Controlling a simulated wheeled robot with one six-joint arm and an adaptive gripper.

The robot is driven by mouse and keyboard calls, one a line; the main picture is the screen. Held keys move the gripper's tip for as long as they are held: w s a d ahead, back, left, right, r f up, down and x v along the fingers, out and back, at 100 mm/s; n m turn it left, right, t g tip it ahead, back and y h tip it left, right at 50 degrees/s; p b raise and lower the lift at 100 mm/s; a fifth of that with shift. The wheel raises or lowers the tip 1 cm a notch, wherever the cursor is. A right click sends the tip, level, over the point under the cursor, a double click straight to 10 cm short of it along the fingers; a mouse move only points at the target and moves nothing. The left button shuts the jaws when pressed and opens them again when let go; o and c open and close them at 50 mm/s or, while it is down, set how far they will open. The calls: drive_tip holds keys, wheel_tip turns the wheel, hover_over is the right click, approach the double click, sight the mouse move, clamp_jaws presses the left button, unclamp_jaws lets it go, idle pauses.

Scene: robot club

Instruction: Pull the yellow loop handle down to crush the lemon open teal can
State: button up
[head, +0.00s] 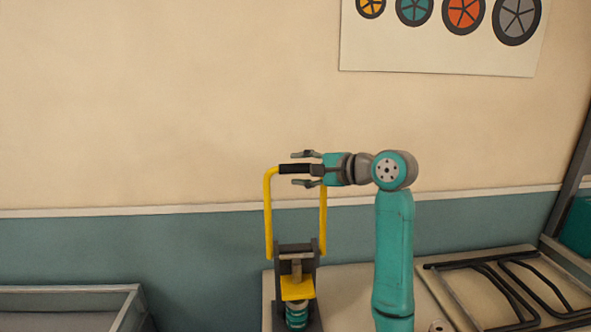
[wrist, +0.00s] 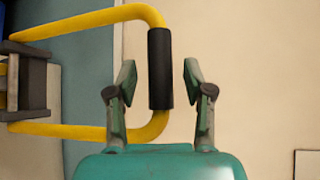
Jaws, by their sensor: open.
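The yellow loop handle (head: 268,215) stands upright above the dark can crusher (head: 295,249), with a black grip across its top. In the wrist view the handle (wrist: 85,22) shows its black grip (wrist: 160,68) between my fingers. My gripper (head: 297,169) is open, one finger above the grip and one below it in the head view. In the wrist view my gripper (wrist: 159,76) has a visible gap on both sides of the grip. The teal can (head: 297,316) stands low in the crusher, below a yellow block (head: 297,288); its lower part is cut off by the frame edge.
The crusher stands on a pale table (head: 345,290). A black rack of bars (head: 510,285) lies on the right. A grey-rimmed tray (head: 70,290) is at lower left. A poster with wheels (head: 440,45) hangs on the wall behind. The space left of the handle is clear.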

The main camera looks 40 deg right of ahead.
drive_tip(key=shift+x, duration=0.95)
clamp_jaws()
drive_tip(key=shift+s+a, duration=0.1)
